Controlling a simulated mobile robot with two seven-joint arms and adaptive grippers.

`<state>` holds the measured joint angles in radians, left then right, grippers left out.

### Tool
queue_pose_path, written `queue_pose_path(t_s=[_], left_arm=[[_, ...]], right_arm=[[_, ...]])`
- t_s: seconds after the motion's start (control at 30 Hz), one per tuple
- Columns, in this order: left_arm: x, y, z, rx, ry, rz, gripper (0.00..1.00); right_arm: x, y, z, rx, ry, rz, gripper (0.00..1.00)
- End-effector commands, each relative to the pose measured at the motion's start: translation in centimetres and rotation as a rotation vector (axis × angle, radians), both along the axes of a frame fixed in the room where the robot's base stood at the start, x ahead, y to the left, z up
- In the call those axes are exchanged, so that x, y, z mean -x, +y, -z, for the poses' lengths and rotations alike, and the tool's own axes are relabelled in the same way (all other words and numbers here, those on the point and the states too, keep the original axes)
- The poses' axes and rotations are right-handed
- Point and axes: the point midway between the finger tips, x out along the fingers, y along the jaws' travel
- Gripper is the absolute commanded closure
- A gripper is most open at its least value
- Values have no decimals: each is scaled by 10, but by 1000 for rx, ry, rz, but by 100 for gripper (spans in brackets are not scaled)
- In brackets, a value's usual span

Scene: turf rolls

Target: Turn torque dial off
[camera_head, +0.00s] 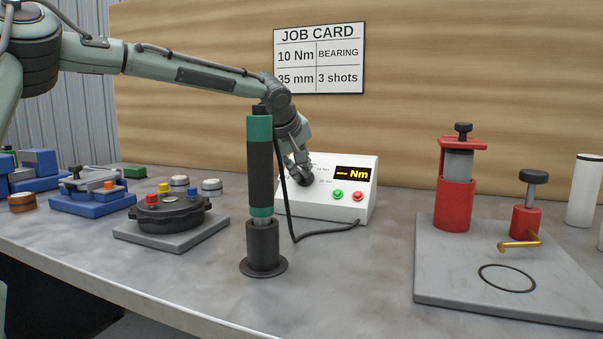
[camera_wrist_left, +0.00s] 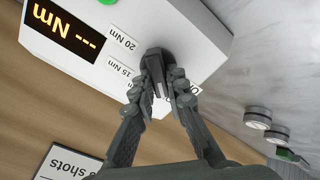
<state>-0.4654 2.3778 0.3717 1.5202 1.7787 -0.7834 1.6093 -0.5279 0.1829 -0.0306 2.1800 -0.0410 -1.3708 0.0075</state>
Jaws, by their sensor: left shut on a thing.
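The torque control box (camera_head: 325,208) is white, with a lit display (camera_head: 353,174) showing dashes and "Nm", plus a green button (camera_head: 338,194) and a red button (camera_head: 358,196). My left gripper (camera_head: 303,178) reaches down to its upper left face and covers the dial in the head view. In the left wrist view my left gripper (camera_wrist_left: 168,88) is shut on the dark torque dial (camera_wrist_left: 154,56). Labels "20 Nm" and "15 Nm" show beside the dial; another label is partly hidden by a finger. I cannot read the dial's pointer. My right gripper is not in view.
A green and black torque driver (camera_head: 261,165) stands upright in a black holder (camera_head: 263,250), its cable running to the box. A round black fixture (camera_head: 170,215) sits at left. A grey plate (camera_head: 440,285) with red stands is at right. A job card (camera_head: 320,58) hangs behind.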

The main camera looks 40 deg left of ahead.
Motion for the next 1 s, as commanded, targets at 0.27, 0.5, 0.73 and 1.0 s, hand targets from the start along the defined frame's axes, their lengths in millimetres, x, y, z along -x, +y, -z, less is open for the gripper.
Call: queue_pose_path(t_s=[0.27, 0.5, 0.73, 1.0], left_arm=[[1, 1, 2, 170, -41, -193, 100], [3, 1, 3, 302, -72, -346, 100], [3, 1, 4, 396, -95, -452, 100], [4, 1, 4, 452, -108, -517, 100]], right_arm=[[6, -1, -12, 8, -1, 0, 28], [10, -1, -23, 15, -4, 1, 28], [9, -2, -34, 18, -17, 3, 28], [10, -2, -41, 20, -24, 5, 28]])
